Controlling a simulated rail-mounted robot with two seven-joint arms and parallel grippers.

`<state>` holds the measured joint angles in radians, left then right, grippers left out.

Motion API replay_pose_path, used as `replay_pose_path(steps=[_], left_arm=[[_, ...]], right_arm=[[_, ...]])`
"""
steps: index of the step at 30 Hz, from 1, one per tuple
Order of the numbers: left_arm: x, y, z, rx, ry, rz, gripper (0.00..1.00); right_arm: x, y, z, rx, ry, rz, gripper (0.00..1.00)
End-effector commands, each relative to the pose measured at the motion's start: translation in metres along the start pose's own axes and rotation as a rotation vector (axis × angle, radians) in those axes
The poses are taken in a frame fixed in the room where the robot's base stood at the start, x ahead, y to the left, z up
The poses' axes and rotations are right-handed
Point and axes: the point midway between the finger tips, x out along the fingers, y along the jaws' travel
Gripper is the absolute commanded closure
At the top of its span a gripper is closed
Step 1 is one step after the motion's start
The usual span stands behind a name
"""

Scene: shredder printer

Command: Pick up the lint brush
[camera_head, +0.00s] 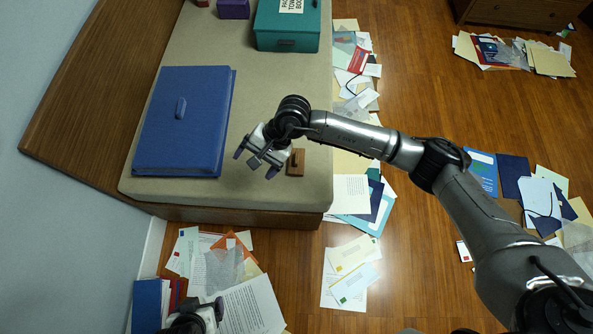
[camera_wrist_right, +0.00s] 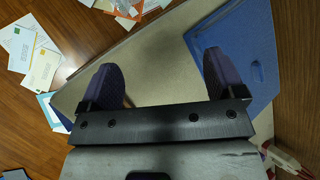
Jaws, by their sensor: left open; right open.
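A small brown wooden block with a dark part on top, which looks like the lint brush (camera_head: 296,162), lies on the beige bed top (camera_head: 262,75) near its front right. My right gripper (camera_head: 255,163) is open and empty over the bed, just left of the brush. Its two dark fingers (camera_wrist_right: 160,88) stand apart in the right wrist view, with only bare bed top between them. My left gripper (camera_head: 208,309) is open and only partly in view at the bottom left, over the floor in front of the bed.
A large blue case (camera_head: 190,120) lies left of my right gripper and also shows in the wrist view (camera_wrist_right: 240,55). A teal box (camera_head: 287,28) and a purple box (camera_head: 233,9) stand farther back. Papers (camera_head: 350,270) litter the wooden floor. The bed's middle is clear.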

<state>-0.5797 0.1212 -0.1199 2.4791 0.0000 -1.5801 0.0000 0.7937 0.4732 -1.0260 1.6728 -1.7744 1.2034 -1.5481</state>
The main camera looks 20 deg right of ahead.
Motion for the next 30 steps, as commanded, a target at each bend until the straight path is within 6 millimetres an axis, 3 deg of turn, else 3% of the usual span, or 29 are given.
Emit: replay_pose_path(steps=[1,3,9,17,30], left_arm=[[0.028,0.002,0.009,-0.003,0.000,0.002,0.17],[0.042,0.003,0.013,-0.005,0.001,0.004,0.17],[0.067,0.005,0.021,-0.008,0.001,0.006,0.17],[0.078,0.004,0.025,-0.005,0.001,0.004,0.17],[0.104,0.002,0.034,0.006,0.001,-0.004,0.17]], right_arm=[[0.011,0.019,-0.034,-0.057,0.085,0.085,0.12],[0.008,0.035,-0.065,-0.119,0.182,0.200,0.12],[-0.012,0.066,-0.122,-0.211,0.359,0.443,0.12],[-0.022,0.080,-0.147,-0.235,0.428,0.554,0.12],[0.029,0.111,-0.176,-0.234,0.426,0.554,0.12]])
